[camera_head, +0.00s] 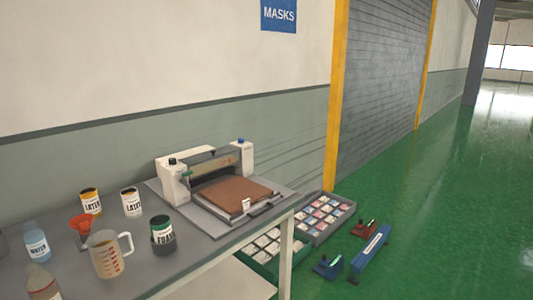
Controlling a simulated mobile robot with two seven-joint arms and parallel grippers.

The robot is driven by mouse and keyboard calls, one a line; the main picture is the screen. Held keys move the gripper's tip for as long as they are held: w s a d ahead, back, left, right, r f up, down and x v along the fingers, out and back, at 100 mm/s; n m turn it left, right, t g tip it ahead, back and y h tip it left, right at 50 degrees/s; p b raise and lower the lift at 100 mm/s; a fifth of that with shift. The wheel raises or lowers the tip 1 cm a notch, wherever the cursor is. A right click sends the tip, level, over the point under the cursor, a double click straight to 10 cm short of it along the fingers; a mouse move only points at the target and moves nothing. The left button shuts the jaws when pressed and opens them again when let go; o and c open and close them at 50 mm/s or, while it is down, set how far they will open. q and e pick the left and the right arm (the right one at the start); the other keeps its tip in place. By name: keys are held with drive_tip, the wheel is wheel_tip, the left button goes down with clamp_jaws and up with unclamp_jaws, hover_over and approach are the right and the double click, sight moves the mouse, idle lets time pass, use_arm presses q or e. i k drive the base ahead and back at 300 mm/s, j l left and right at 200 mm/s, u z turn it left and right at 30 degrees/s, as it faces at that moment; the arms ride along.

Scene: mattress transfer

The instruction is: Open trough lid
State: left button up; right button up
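A machine with two white end housings (173,183) stands on a grey table. A bar-like section (214,160) spans between the housings. No part can be clearly told as the trough or its lid at this size. A flat brown slab (233,198) lies in front of the bar on the machine's bed. A dark handle (268,206) is at the bed's front right edge. Neither of my grippers is in view.
Latex cans (131,203), a foam can (163,236), a measuring jug (107,256), a water bottle (36,243) and an orange funnel (81,224) crowd the left of the table (205,245). Crates (325,231) and blue tools (371,249) lie right of it. The green floor (460,200) is open.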

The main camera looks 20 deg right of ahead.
sight(195, 159)
drive_tip(key=z, duration=0.25)
drive_tip(key=u, duration=0.55)
drive_tip(key=i+l+u, duration=0.15)
drive_tip(key=l+u, duration=0.3)
drive_tip(key=i+l+u, duration=0.1)
drive_tip(key=l+u, duration=0.15)
drive_tip(key=u, duration=0.25)
drive_tip(key=l+u, duration=0.4)
drive_tip(key=l, duration=0.5)
drive_tip(key=l+u, duration=0.1)
drive_tip(key=l, duration=0.55)
drive_tip(key=k+l+u, duration=0.1)
drive_tip(key=l, duration=0.5)
drive_tip(key=k+l, duration=0.1)
drive_tip(key=l, duration=0.5)
drive_tip(key=u, duration=0.05)
